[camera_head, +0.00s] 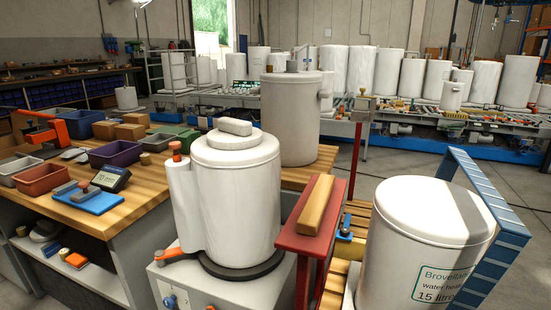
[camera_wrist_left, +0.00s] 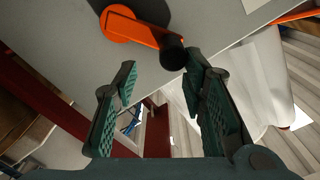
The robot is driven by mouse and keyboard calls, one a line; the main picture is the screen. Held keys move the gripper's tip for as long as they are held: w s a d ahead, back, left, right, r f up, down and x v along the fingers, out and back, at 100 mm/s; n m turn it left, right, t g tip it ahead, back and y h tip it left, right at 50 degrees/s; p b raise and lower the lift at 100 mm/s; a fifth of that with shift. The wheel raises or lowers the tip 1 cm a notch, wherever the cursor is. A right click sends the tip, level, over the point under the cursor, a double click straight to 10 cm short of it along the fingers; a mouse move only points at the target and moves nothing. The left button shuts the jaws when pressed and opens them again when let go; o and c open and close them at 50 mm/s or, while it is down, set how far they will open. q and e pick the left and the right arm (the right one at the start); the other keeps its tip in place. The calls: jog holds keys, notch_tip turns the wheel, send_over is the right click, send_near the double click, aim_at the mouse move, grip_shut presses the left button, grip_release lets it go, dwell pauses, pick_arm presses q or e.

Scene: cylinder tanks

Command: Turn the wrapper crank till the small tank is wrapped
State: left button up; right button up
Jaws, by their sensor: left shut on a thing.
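The small tank (camera_head: 235,195), white and upright with a smaller cap on top, stands on a dark turntable (camera_head: 238,262) on the wrapper's grey cabinet. A white film roll (camera_head: 184,207) stands against its left side. An orange crank (camera_head: 178,255) with a dark knob lies low at the cabinet's front left. In the left wrist view, an orange crank arm (camera_wrist_left: 135,30) ends in a black knob (camera_wrist_left: 172,54). Neither gripper shows in the head view.
A red stand (camera_head: 305,242) with a wooden block stands close right of the cabinet. A workbench (camera_head: 95,210) with bins and a scale is at left. Another tank (camera_head: 298,120) stands behind.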

pick_arm(q)
jog(key=shift+o, duration=0.2)
jog(key=shift+s+d+f, duration=0.2)
jog(key=shift+d, duration=0.05)
jog(key=shift+o, duration=1.2)
jog(key=shift+p+v, duration=1.35)
jog(key=shift+v, duration=1.5)
jog(key=shift+a+r, duration=0.1)
jog(key=shift+r, duration=0.1)
